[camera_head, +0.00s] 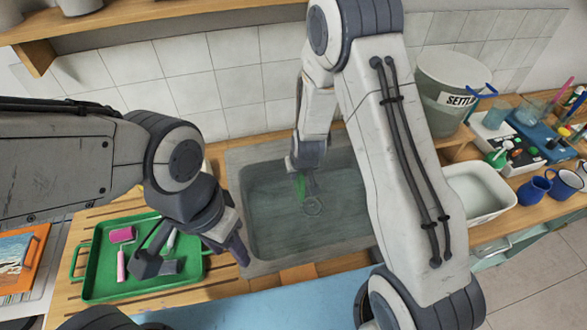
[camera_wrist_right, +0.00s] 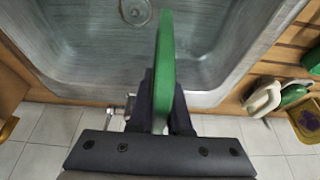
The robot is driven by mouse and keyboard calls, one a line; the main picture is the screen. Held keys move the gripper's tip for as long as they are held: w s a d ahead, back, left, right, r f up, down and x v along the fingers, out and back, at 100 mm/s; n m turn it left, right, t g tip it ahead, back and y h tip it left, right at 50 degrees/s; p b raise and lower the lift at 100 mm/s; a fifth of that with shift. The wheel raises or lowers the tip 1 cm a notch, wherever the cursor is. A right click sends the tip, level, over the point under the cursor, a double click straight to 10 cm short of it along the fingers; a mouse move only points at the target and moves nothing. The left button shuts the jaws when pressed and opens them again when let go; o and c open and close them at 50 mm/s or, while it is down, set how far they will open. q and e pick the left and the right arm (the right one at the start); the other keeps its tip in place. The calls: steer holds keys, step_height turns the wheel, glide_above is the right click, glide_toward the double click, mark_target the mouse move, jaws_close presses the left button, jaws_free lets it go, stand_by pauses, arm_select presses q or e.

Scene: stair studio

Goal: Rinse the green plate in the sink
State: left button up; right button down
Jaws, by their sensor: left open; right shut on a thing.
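The green plate (camera_wrist_right: 165,58) is held edge-on in my right gripper (camera_wrist_right: 162,105), which is shut on it. In the head view a narrow green part of the plate (camera_head: 301,187) shows below my right gripper (camera_head: 308,168), over the sink. The grey sink (camera_head: 262,220) has a round drain, which also shows in the right wrist view (camera_wrist_right: 135,10). My left gripper (camera_head: 193,258) is open and empty, above the right part of a green tray and left of the sink. Much of the plate is hidden in the head view.
The green tray (camera_head: 85,262) holds a pink roller and other tools. Right of the sink stand a white tub (camera_head: 480,192), a labelled bucket (camera_head: 455,75) and blue mugs (camera_head: 534,189). A tiled wall (camera_head: 232,95) stands behind. My right arm covers the sink's right side.

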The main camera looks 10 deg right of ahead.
steer(key=f+b, duration=0.6)
steer(key=f, duration=0.1)
steer(key=f+b, duration=0.6)
steer(key=f, duration=0.1)
steer(key=f+b, duration=0.6)
steer(key=shift+a+f, duration=0.35)
steer(key=shift+f, duration=0.05)
steer(key=shift+r, duration=0.1)
stand_by(1.6)
step_height(320, 180, up, 20)
steer(key=p, duration=1.7)
steer(key=shift+w, duration=0.1)
stand_by(1.3)
